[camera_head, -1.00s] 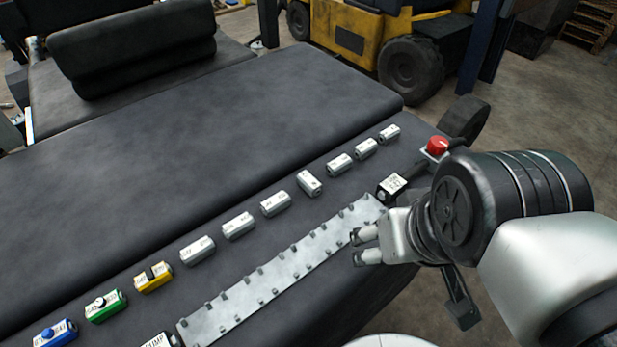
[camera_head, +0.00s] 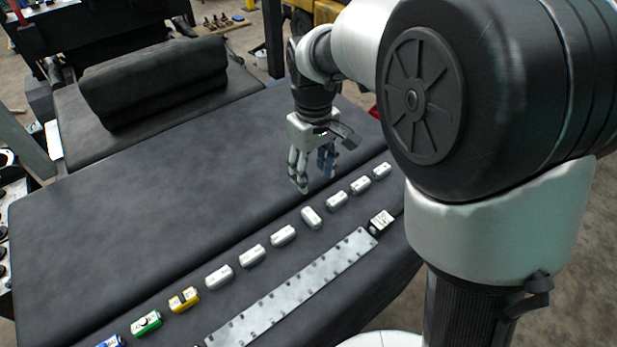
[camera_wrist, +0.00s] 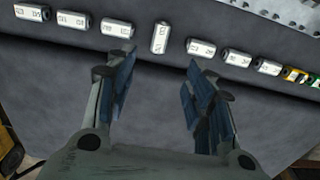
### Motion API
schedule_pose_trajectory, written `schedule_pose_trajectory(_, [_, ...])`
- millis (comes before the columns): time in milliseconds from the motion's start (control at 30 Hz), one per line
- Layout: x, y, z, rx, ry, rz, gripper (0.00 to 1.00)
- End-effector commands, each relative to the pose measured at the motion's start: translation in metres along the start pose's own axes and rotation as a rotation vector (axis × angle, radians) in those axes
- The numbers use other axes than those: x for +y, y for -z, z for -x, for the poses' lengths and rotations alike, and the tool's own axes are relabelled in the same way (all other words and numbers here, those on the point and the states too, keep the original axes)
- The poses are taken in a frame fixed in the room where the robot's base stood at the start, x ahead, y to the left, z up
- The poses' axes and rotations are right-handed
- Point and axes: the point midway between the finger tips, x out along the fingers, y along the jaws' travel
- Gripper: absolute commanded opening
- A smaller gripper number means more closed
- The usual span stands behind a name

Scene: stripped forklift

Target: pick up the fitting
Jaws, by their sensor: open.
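Several small box-like fittings lie in a row on the dark padded surface; which one is the task's fitting cannot be told. Most are white. One white fitting (camera_head: 311,217) is turned across the row and also shows in the wrist view (camera_wrist: 160,38). A yellow fitting (camera_head: 184,299), a green fitting (camera_head: 147,322) and a blue fitting (camera_head: 110,342) lie at the near left end. My gripper (camera_head: 312,180) points down, open and empty, above the pad behind the row. In the wrist view my gripper (camera_wrist: 158,68) has the turned fitting beyond and between its fingertips.
A notched metal strip (camera_head: 290,290) lies along the front of the row, with a black-and-white block (camera_head: 381,222) at its right end. A dark padded roll (camera_head: 155,80) stands at the back left. The pad behind the row is clear.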

Motion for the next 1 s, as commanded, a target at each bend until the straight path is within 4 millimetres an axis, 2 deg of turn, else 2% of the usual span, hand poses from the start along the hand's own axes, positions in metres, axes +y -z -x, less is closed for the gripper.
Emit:
schedule_pose_trajectory(100, [-0.001, -0.002, -0.027, -0.007, 0.003, -0.001, 0.48])
schedule_pose_trajectory(400, [-0.001, -0.002, -0.09, -0.005, 0.002, -0.002, 0.48])
schedule_pose_trajectory(500, [0.0, -0.001, -0.103, -0.003, 0.001, -0.002, 0.48])
schedule_pose_trajectory(767, [-0.001, -0.001, -0.122, -0.003, 0.001, -0.002, 0.48])
schedule_pose_trajectory(1000, [-0.001, 0.001, -0.157, -0.003, 0.001, -0.002, 0.48])
